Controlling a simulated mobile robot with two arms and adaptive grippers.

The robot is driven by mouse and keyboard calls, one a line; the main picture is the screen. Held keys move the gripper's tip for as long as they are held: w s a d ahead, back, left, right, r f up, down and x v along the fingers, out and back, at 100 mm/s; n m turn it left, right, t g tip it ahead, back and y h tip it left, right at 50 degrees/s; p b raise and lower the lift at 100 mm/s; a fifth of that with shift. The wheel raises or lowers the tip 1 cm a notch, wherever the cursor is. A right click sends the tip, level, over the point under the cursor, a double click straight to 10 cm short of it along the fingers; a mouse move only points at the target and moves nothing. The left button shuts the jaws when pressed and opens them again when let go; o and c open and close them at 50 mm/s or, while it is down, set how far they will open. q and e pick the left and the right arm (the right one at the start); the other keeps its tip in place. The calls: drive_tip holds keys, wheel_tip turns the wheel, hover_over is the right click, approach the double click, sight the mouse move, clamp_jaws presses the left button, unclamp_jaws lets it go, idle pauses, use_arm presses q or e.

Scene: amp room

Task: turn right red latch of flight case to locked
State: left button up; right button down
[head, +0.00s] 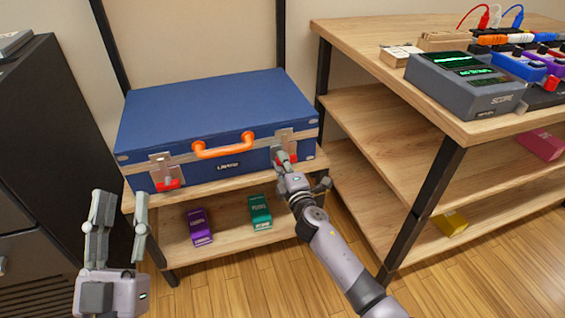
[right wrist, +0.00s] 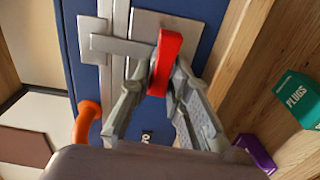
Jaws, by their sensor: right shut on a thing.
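The blue flight case (head: 210,105) lies closed on a wooden shelf, its orange handle (head: 223,148) facing me. Its right red latch (head: 293,158) is at the front right, below a metal plate, partly hidden by my right gripper (head: 285,165). In the right wrist view the red latch (right wrist: 166,58) stands between the fingertips of my right gripper (right wrist: 163,85), which is shut on it. The left red latch (head: 168,184) is free at the front left. My left gripper (head: 120,203) is open and empty, in front of the shelf at the left.
A purple box (head: 200,227) and a green box (head: 260,212) stand on the lower shelf. A wooden rack (head: 385,125) with a grey scope device (head: 465,85) is at the right. A black cabinet (head: 50,130) stands at the left.

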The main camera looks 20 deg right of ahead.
drive_tip(key=shift+n, duration=0.3)
idle(0.4)
drive_tip(key=c, duration=1.5)
unclamp_jaws()
drive_tip(key=s, duration=1.2)
drive_tip(key=shift+d, duration=0.2)
